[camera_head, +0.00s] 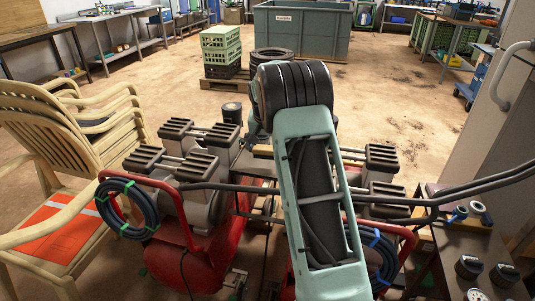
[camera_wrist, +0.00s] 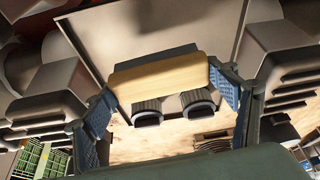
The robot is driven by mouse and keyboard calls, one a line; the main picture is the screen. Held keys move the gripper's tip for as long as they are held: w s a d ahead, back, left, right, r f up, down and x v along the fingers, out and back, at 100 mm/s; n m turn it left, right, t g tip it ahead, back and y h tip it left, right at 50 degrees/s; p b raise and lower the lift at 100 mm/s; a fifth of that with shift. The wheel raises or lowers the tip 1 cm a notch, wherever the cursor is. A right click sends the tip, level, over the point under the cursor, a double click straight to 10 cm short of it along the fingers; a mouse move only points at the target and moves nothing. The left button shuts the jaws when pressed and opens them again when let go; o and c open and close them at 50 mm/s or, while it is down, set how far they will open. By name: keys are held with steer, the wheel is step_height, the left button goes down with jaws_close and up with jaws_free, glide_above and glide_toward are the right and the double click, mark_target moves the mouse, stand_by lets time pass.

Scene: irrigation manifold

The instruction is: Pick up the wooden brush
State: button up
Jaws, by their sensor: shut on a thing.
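The wooden brush (camera_wrist: 160,78) shows in the wrist view as a pale wooden block with a dark grey strip along its upper edge. It lies crosswise between the two blue-padded fingers of my gripper (camera_wrist: 159,85), one finger at each end. My gripper is shut on it. In the head view my arm covers the gripper, and I cannot make out the brush there for sure.
Red-framed machines with grey ribbed tops (camera_head: 190,145) stand under and beside my arm. Plastic chairs (camera_head: 75,150) are at left, with an orange folder (camera_head: 62,232). A dark table (camera_head: 470,255) with small fittings is at right. Open floor (camera_head: 385,95) lies beyond.

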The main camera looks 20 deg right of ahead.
steer(key=s+a+r+p, duration=0.1)
steer(key=s+r, duration=0.8)
steer(key=s, duration=0.4)
steer(key=shift+s, duration=0.15)
